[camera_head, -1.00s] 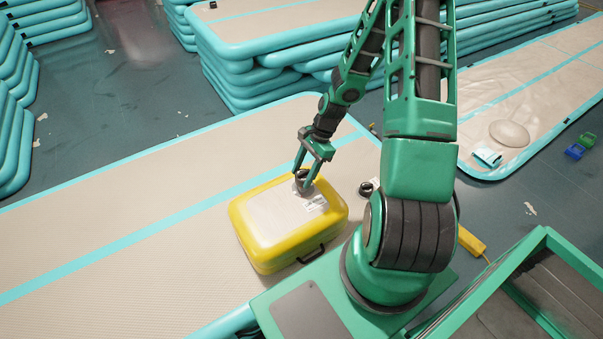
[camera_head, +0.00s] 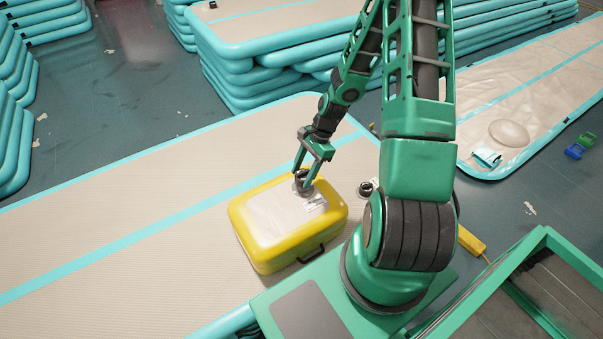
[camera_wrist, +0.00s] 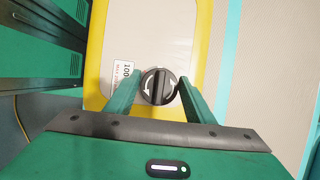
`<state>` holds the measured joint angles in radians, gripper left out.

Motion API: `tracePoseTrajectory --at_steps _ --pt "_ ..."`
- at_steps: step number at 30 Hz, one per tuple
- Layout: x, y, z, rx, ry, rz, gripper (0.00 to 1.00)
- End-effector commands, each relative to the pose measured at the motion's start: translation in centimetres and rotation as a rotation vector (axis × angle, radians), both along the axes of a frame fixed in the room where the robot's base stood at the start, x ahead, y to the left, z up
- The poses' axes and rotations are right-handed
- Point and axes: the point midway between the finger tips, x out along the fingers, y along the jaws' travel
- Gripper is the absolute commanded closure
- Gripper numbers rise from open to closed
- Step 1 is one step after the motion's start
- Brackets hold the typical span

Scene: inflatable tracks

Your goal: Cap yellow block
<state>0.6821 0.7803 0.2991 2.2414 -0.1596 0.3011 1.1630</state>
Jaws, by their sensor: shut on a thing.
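The yellow block (camera_head: 262,247) is an inflatable box with a pale top and a dark side handle. It lies on the beige track, and its yellow border also shows in the wrist view (camera_wrist: 202,60). A dark round cap (camera_wrist: 158,86) with a raised grip bar and white arrows is at the block's top, by a printed label (camera_wrist: 123,80). My gripper (camera_head: 306,178) reaches down to the block's far edge. In the wrist view its two fingers (camera_wrist: 158,92) are closed on the cap's sides. Whether the cap is fully seated cannot be told.
Another dark cap-like part (camera_head: 367,188) lies on the track right of the block. The beige track (camera_head: 110,240) is clear to the left. Stacked inflatable tracks (camera_head: 255,60) stand behind. A green-framed bin (camera_head: 500,270) is at lower right.

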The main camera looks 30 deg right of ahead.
Motion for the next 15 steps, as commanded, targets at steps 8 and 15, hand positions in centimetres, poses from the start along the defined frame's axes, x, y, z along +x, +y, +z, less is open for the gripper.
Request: tracePoseTrajectory --at_steps 8,15 --pt "-0.02 -0.02 -0.27 0.0 0.0 -0.001 0.73" --pt "0.01 -0.03 -0.76 0.0 0.0 0.0 0.73"
